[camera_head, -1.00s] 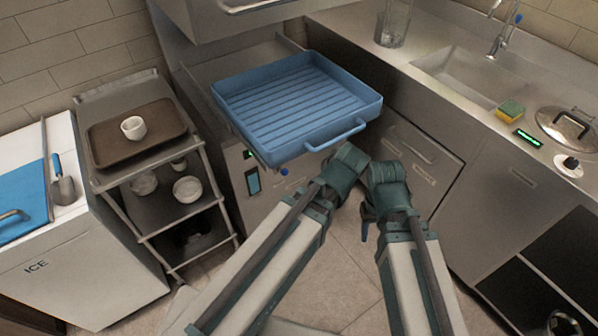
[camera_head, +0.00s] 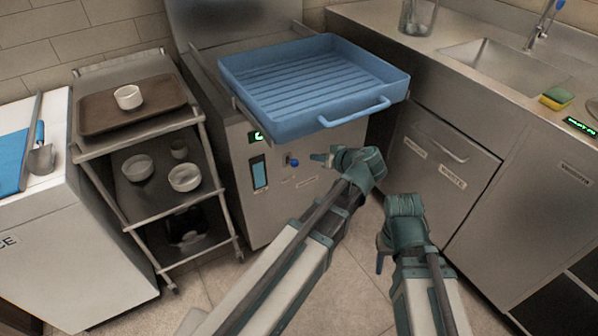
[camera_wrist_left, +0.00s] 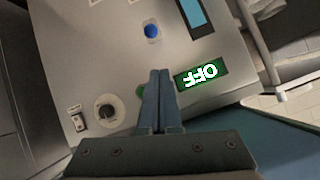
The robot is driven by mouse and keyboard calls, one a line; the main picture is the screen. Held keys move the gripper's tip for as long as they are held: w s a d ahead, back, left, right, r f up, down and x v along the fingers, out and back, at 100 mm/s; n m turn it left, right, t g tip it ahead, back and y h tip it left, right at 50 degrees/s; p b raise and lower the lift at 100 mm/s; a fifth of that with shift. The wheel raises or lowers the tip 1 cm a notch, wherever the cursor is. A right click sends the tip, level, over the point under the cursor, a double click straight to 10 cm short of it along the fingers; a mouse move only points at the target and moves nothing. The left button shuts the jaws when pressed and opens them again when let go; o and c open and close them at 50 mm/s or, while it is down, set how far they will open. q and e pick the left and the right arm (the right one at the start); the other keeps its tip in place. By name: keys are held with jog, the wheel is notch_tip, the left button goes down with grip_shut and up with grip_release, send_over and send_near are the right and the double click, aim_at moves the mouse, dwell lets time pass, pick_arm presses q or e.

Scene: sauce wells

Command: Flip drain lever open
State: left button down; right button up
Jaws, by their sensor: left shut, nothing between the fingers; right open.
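A blue-tipped knob or lever (camera_head: 293,162) sits on the front panel of the steel machine (camera_head: 300,195); it looks like the drain lever. It also shows in the left wrist view (camera_wrist_left: 152,31) on a small metal plate. My left gripper (camera_head: 320,157) is shut and empty, its fingers pointing at the panel just right of the lever. My right gripper (camera_head: 382,256) is open and hangs low, away from the panel.
A blue ribbed tray (camera_head: 310,85) with a front handle overhangs the panel above my left gripper. A round dial (camera_wrist_left: 108,112) and a small switch (camera_wrist_left: 77,119) are on the panel. A cart (camera_head: 140,225) stands left; a steel counter (camera_head: 520,150) stands right.

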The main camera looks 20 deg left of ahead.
pick_arm(q)
jog(key=shift+w+a+f+n+t+y+b, duration=0.3)
jog(key=shift+w+a+n+y+b, duration=0.1)
jog(key=shift+w+b, duration=0.3)
jog(key=shift+w+a+f+n+t+y+b, duration=0.15)
jog(key=shift+w+a+n+t+y+b, duration=0.3)
jog(key=shift+w, duration=0.3)
pick_arm(e)
jog(key=shift+f, duration=1.9)
pick_arm(q)
jog(key=shift+d, duration=0.1)
